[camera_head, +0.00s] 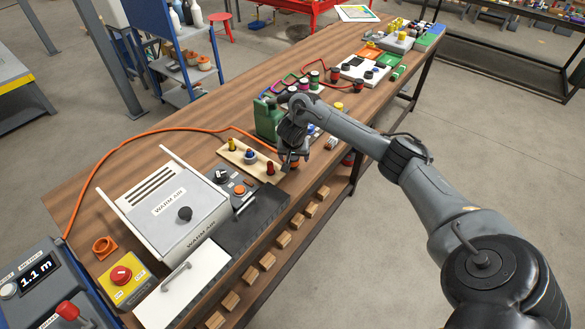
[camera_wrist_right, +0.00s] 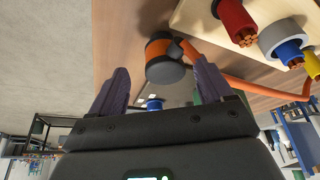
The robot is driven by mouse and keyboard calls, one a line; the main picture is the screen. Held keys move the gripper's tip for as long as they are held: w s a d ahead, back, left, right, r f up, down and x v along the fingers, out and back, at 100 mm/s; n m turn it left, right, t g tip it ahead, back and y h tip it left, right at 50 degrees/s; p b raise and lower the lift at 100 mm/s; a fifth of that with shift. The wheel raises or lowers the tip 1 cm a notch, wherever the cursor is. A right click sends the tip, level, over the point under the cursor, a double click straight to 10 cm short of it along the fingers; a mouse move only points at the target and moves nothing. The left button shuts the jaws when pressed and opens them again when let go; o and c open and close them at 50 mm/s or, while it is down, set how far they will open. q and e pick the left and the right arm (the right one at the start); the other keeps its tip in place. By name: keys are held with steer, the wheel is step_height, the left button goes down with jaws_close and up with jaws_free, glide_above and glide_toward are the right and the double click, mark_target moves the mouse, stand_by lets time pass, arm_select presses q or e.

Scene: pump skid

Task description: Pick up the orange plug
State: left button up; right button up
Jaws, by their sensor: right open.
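The orange plug (camera_wrist_right: 160,46) has an orange body with dark grey parts, and an orange cable (camera_wrist_right: 240,84) runs off beside it. It is near the table's edge. My right gripper (camera_wrist_right: 161,68) is open in the wrist view, with the plug ahead of and between its two finger tips and visible gaps on both sides. In the head view the right gripper (camera_head: 291,158) is low over the table's right edge and hides most of the plug; only a little orange shows beneath it. My left gripper is not in view.
A wooden board with red, blue and yellow terminals (camera_head: 250,157) lies just left of the gripper. A green can (camera_head: 266,120) stands behind it. A white warm-air unit (camera_head: 175,205) is nearer. Wooden blocks (camera_head: 267,261) sit below the table edge.

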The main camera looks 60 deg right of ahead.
mark_target(293, 159)
steer(key=b+x, duration=0.2)
steer(key=x, duration=0.3)
steer(key=shift+w+d+r+b, duration=0.1)
steer(key=shift+w+r+b, duration=0.05)
steer(key=shift+w+b, duration=0.2)
steer(key=shift+d+f, duration=0.2)
steer(key=shift+f, duration=0.2)
steer(key=shift+w, duration=0.1)
steer(key=c, duration=1.2)
steer(key=shift+r, duration=0.2)
